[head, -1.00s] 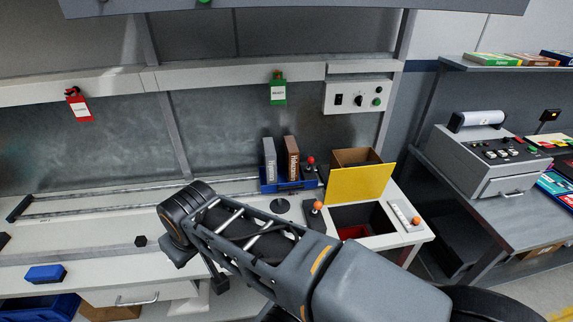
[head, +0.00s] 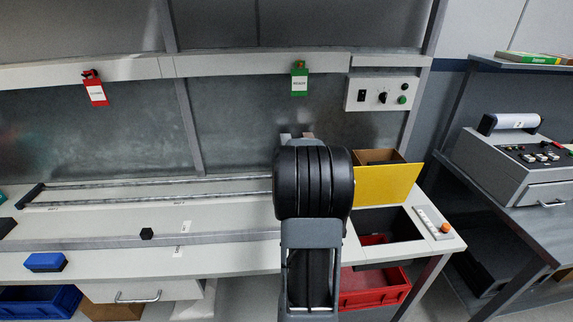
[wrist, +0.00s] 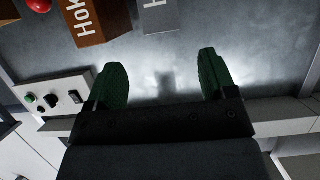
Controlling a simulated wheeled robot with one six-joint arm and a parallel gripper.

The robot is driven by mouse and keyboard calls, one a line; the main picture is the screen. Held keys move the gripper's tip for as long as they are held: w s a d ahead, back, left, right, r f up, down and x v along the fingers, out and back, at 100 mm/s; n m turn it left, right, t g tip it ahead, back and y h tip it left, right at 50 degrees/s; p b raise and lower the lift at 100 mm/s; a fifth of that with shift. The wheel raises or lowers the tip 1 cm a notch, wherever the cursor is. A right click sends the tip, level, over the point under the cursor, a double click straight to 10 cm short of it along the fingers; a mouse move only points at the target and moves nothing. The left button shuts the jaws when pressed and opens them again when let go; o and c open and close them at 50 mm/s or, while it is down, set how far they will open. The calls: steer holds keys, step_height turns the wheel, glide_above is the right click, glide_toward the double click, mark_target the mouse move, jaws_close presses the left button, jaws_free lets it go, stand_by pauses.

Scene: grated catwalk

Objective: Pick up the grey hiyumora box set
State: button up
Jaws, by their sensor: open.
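The grey box (wrist: 160,14) stands at the top edge of the wrist view, its picture cut off so that only the start of its white lettering shows. In the head view it is almost wholly hidden behind my arm. My gripper (wrist: 162,66) is open, with its two green fingers apart and nothing between them. The grey box lies beyond the fingertips, roughly in line with the gap and not touching them. My gripper is hidden behind my arm in the head view.
A brown box (wrist: 98,22) stands close beside the grey one. A red knob (wrist: 39,5) is near it. A control panel (head: 383,94) is on the wall behind. A yellow panel (head: 386,185) and an open cardboard box (head: 382,157) are right of my arm.

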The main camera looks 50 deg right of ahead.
steer(key=shift+p+x, duration=0.9)
steer(key=shift+x, duration=4.25)
steer(key=shift+a+f, duration=0.1)
steer(key=shift+a, duration=0.1)
jaws_close()
